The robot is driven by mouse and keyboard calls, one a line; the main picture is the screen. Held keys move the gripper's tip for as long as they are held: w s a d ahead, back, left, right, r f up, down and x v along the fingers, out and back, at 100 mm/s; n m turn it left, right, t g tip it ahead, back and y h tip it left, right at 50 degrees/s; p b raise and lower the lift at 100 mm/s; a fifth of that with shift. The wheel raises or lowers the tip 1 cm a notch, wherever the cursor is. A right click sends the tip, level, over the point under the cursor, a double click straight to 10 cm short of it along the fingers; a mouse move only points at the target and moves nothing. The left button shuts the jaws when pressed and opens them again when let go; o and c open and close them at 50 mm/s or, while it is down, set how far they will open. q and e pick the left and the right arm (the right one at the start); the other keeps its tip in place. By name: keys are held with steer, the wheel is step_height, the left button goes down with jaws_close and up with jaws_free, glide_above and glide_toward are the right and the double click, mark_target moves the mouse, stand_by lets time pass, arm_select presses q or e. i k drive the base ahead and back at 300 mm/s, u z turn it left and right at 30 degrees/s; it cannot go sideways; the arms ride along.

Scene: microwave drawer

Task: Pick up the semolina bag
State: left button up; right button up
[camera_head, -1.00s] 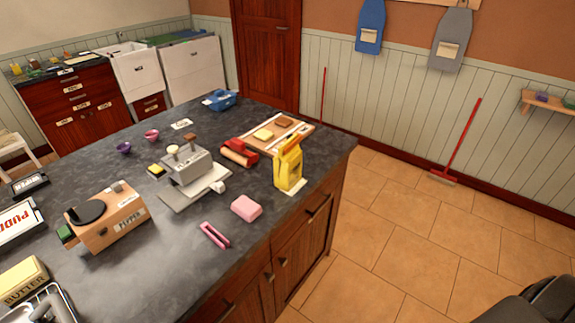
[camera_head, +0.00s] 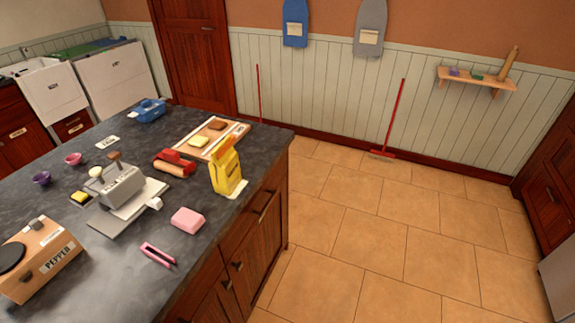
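A yellow bag (camera_head: 226,170), which looks like the semolina bag, stands upright near the right edge of the dark counter (camera_head: 125,220). Its label is too small to read. A small pale card (camera_head: 238,190) lies at its base. Neither of my grippers shows in the head view, and nothing is touching the bag.
A board with sponges (camera_head: 211,142) and a red roller-like item (camera_head: 174,163) lie behind and left of the bag. A pink block (camera_head: 187,220), pink tongs (camera_head: 158,255) and a grey device (camera_head: 116,185) are nearer. The tiled floor (camera_head: 380,240) to the right is clear.

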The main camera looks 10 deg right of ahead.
mark_target(225, 174)
steer(key=z, duration=1.35)
steer(key=i, duration=3.45)
steer(key=u, duration=3.2)
